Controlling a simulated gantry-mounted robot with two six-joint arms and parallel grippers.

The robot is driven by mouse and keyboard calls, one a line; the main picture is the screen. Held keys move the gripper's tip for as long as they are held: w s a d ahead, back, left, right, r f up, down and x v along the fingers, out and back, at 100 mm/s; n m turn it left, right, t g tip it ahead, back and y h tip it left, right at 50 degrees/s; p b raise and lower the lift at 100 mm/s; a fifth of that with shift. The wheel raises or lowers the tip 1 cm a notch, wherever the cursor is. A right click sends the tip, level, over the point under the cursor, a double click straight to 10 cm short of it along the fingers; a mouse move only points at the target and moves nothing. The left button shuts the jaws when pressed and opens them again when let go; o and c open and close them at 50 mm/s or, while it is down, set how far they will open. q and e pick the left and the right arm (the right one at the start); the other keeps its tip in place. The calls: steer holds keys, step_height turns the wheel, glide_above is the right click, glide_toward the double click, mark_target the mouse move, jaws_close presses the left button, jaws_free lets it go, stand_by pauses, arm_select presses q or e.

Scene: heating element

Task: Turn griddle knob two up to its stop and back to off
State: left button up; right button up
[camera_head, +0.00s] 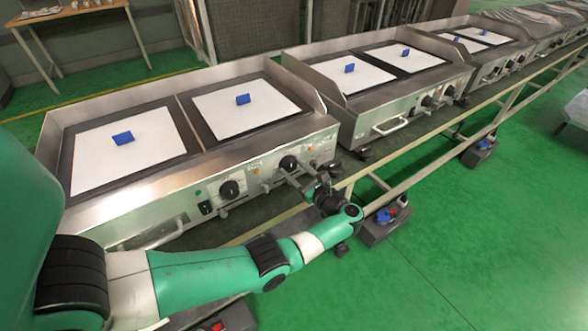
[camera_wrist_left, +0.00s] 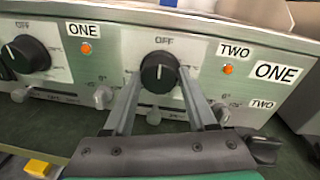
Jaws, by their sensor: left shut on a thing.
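Griddle knob two (camera_wrist_left: 158,72) is a round black knob on the steel front panel, beside the label TWO (camera_wrist_left: 234,50). Its white mark looks roughly upright, under the word OFF. It also shows in the head view (camera_head: 288,163). My left gripper (camera_wrist_left: 160,76) has one finger on each side of this knob and is shut on it. In the head view, the left gripper (camera_head: 294,172) reaches the panel from the front right, partly covering the panel below the knob. My right gripper is in neither view.
Knob one (camera_wrist_left: 30,53) sits to the left on the same panel, beside the label ONE (camera_wrist_left: 84,30). Orange lamps (camera_wrist_left: 228,69) and small grey levers (camera_wrist_left: 220,112) are close to my fingers. A second griddle (camera_head: 385,75) stands to the right. The green floor in front is largely clear.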

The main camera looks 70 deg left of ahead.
arm_select(q)
steer(key=o, duration=1.4)
steer(key=shift+c, duration=0.2)
steer(key=v, duration=1.1)
steer(key=shift+d, duration=0.3)
